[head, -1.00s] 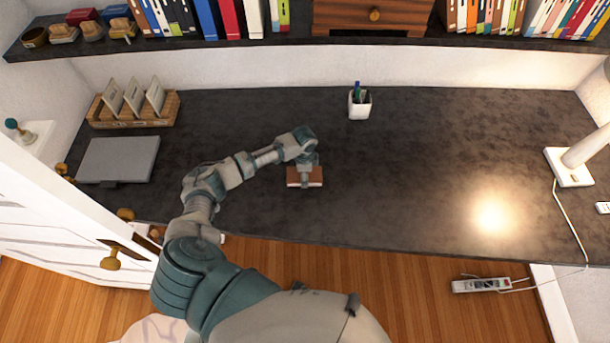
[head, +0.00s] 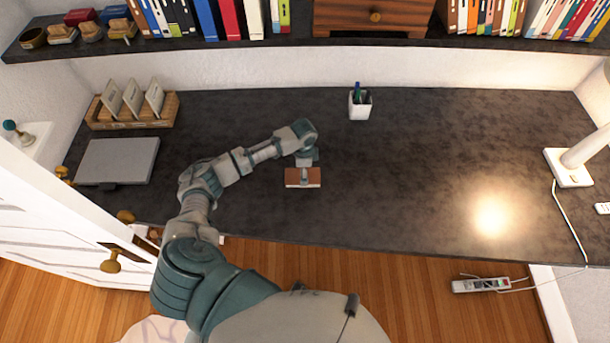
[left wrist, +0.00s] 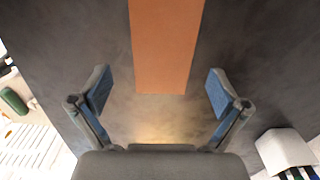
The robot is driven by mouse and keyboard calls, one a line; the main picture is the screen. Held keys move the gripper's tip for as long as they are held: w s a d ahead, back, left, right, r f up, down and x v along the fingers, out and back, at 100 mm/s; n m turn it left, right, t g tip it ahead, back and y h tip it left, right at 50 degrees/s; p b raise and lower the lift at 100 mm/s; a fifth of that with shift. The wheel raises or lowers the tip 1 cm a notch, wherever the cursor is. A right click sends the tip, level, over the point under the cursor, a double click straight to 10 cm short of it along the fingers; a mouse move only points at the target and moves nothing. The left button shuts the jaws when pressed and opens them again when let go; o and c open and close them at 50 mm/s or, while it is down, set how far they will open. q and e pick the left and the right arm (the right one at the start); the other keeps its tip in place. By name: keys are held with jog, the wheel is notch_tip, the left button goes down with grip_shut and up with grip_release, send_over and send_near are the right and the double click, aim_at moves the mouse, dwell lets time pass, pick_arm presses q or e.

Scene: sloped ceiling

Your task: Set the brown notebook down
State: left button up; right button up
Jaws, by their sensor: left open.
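The brown notebook (head: 292,179) is at the front middle of the dark desk (head: 400,150). It looks to rest on the desktop. In the left wrist view the notebook (left wrist: 165,45) is an orange-brown strip beyond the fingertips, with a gap on each side. My left gripper (head: 304,174) is over the notebook's middle in the head view and hides part of it. In the left wrist view my left gripper (left wrist: 160,92) has its two blue-padded fingers wide apart, with nothing between the pads. My right gripper is in neither view.
A white pen cup (head: 360,104) stands behind and right of the notebook. A grey closed laptop-like slab (head: 118,160) and a wooden file holder (head: 133,122) are at the left. A white lamp base (head: 568,168) is at the right. The desk's middle right is clear.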

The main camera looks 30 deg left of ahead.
pick_arm(q)
notch_tip(320, 180, up, 8)
jog(key=shift+f, duration=0.25)
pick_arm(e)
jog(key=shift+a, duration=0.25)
pick_arm(q)
jog(key=shift+a+f, duration=0.1)
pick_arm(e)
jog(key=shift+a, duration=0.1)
